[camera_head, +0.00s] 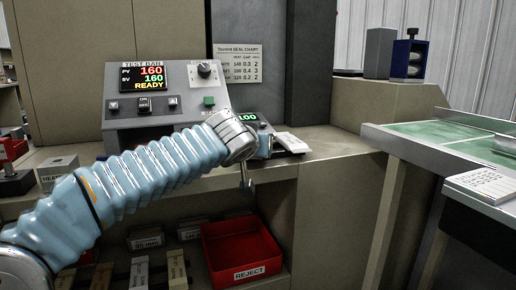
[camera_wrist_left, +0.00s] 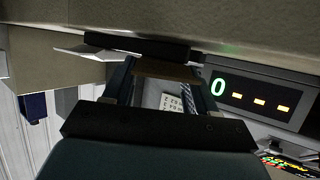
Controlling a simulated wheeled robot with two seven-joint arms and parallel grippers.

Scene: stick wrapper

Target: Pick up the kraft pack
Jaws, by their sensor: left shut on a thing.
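The left wrist view shows a brown flat piece, apparently the kraft pack (camera_wrist_left: 165,71), between the fingers of my left gripper (camera_wrist_left: 160,88). The gripper is shut on it; only a narrow part of the pack shows. In the head view my left arm reaches in from the left to the counter's front edge. Its wrist (camera_head: 234,137) hides the fingers and the pack there. My right gripper is in neither view.
A test console (camera_head: 155,95) reading READY stands behind my arm. A white pad (camera_head: 292,142) lies right of my wrist. A red REJECT bin (camera_head: 226,232) sits on the shelf below. A green-topped table (camera_head: 420,130) is at right.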

